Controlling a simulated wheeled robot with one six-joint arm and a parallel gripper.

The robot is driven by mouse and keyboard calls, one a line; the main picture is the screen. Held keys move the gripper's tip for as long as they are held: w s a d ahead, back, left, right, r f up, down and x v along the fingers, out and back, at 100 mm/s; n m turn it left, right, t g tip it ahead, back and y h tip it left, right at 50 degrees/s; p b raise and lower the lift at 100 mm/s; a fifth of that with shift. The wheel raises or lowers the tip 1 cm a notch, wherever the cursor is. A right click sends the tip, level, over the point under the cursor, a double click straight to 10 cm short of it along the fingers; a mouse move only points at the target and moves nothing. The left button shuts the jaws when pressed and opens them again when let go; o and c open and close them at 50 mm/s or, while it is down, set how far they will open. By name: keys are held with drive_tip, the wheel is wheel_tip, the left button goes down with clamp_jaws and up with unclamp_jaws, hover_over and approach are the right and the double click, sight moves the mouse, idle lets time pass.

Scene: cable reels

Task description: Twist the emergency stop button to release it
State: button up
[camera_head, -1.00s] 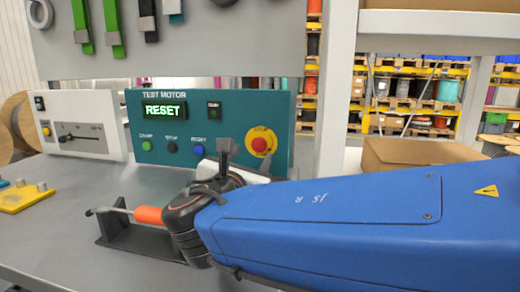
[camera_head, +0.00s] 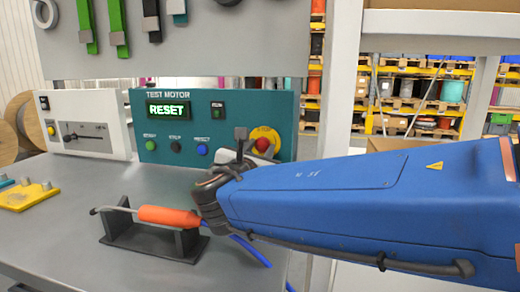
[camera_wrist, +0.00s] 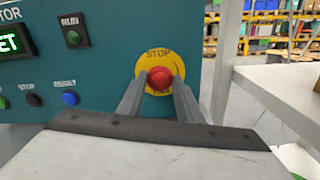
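The emergency stop button (camera_head: 262,145) is a red knob on a yellow disc marked STOP, at the right of the teal TEST MOTOR panel (camera_head: 225,108). In the wrist view the red button (camera_wrist: 160,78) is straight ahead. My gripper (camera_wrist: 158,90) is open, with one grey finger on each side of the button's lower part. I cannot tell whether the fingers touch it. In the head view my gripper (camera_head: 242,142) is in front of the panel, partly covering the yellow disc. The panel's display (camera_head: 166,109) reads RESET.
A white device (camera_head: 88,124) stands left of the panel. A yellow block (camera_head: 28,196) lies at the far left. A grey post (camera_head: 340,90) rises to the right.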

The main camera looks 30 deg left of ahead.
drive_tip(key=shift+m, duration=0.4)
drive_tip(key=m, duration=0.3)
drive_tip(key=shift+m, duration=2.1)
drive_tip(key=o, duration=1.1)
drive_tip(key=v, duration=1.7)
drive_tip(key=shift+s, duration=0.2)
